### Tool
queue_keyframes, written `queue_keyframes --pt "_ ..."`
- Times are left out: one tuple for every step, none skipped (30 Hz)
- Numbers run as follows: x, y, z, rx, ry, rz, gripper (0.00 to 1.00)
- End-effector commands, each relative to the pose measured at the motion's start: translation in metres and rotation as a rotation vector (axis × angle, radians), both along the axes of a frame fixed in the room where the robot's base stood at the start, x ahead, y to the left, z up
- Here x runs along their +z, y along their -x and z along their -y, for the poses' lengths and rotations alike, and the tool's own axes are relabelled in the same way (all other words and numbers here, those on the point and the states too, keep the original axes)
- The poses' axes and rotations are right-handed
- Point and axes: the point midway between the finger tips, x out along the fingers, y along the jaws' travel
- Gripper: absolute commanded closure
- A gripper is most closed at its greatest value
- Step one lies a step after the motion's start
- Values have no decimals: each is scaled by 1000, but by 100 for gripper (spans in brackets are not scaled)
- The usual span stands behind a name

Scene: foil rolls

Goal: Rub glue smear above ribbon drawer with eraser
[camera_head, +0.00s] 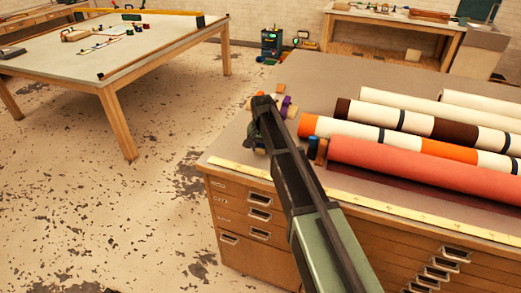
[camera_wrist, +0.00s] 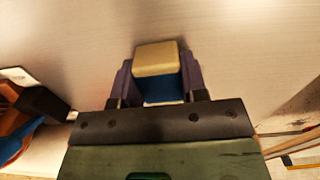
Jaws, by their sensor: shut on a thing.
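In the wrist view my gripper (camera_wrist: 157,78) is shut on an eraser, a cream block (camera_wrist: 156,56) in a blue sleeve (camera_wrist: 161,90), held between two purple-grey fingers. The cream end points away from the gripper toward a pale, plain surface; I cannot tell whether it touches. In the head view my dark arm reaches over the near left corner of the cabinet top (camera_head: 232,142); the gripper there is small and partly hidden. The cabinet front has labelled drawers (camera_head: 258,214); the labels are too small to read, so I cannot tell which is the ribbon drawer. I cannot make out a glue smear.
A red roll (camera_head: 420,168) and several cream, banded rolls (camera_head: 400,118) lie right of my arm. Small spools (camera_head: 287,104) stand beside its end. A yellow ruler strip (camera_head: 400,208) runs along the near edge. Open floor (camera_head: 110,220) lies left; another table (camera_head: 120,45) stands beyond.

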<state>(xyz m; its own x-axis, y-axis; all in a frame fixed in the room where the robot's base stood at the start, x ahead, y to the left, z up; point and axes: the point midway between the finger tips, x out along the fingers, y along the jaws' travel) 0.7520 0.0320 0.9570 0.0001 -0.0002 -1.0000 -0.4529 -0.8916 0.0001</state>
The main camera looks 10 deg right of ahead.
Motion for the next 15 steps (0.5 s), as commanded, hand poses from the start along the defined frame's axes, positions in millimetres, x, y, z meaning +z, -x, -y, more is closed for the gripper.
queue_keyframes --pt "0 -1 1 0 0 0 90" --pt "0 -3 2 0 0 0 90" --pt "-1 -6 3 -1 0 0 90" --pt "-1 -8 4 -1 0 0 90" --pt "-1 -11 6 -1 0 0 90" --pt "-2 -16 9 -2 0 0 90" --pt "-2 -19 11 -1 0 0 90" --pt "-2 -22 13 -1 0 0 90" --pt "-3 -26 15 -1 0 0 90" --pt "-3 -28 16 -1 0 0 90" --pt "-3 -29 17 -1 0 0 90" --pt "-3 -31 18 0 0 0 90" --pt "-3 -31 19 0 0 1 90" --pt "-3 -31 19 0 0 1 90" --pt "-3 -31 19 0 0 1 90"
